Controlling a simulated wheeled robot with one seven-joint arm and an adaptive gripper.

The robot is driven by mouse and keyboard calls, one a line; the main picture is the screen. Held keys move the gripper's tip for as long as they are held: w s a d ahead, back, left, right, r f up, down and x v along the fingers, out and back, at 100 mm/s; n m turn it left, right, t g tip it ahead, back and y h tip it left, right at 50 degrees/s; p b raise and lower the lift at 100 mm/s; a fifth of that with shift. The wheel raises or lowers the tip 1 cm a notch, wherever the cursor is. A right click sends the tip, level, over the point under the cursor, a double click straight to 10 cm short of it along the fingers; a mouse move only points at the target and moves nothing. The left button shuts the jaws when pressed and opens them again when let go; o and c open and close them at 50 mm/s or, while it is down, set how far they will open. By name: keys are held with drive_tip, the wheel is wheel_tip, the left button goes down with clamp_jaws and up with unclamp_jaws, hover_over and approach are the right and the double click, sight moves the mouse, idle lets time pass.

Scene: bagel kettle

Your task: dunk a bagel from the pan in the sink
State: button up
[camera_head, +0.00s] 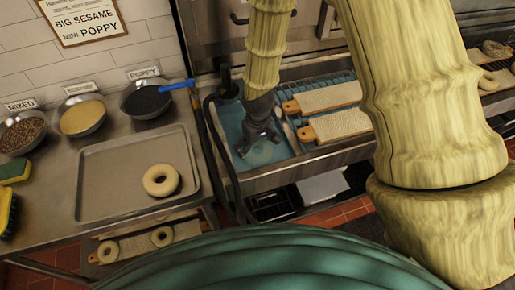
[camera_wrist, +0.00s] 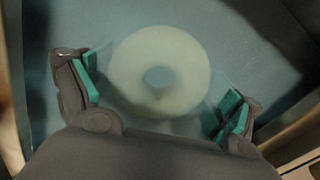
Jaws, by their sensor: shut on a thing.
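My gripper (camera_head: 258,145) is low in the sink (camera_head: 232,117), which holds bluish water. It is shut on a pale ring-shaped bagel (camera_wrist: 160,70). In the wrist view the bagel sits between the two green finger pads of my gripper (camera_wrist: 163,105) and looks hazy, as if under water. In the head view the bagel is only a faint pale patch below the fingers. The metal pan (camera_head: 105,185) lies on the counter to the left, with another bagel (camera_head: 161,180) on it.
Bowls of mixed seeds (camera_head: 22,134), sesame (camera_head: 82,116) and poppy (camera_head: 146,102) stand behind the pan. A blue handle (camera_head: 177,85) sticks out of the poppy bowl. Boards (camera_head: 335,125) lie right of the sink. Bagels (camera_head: 108,251) rest on a lower shelf.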

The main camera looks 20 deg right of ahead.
drive_tip(key=shift+r, duration=0.1)
idle(0.4)
wheel_tip(320, 180, up, 13)
drive_tip(key=p, duration=1)
idle(0.5)
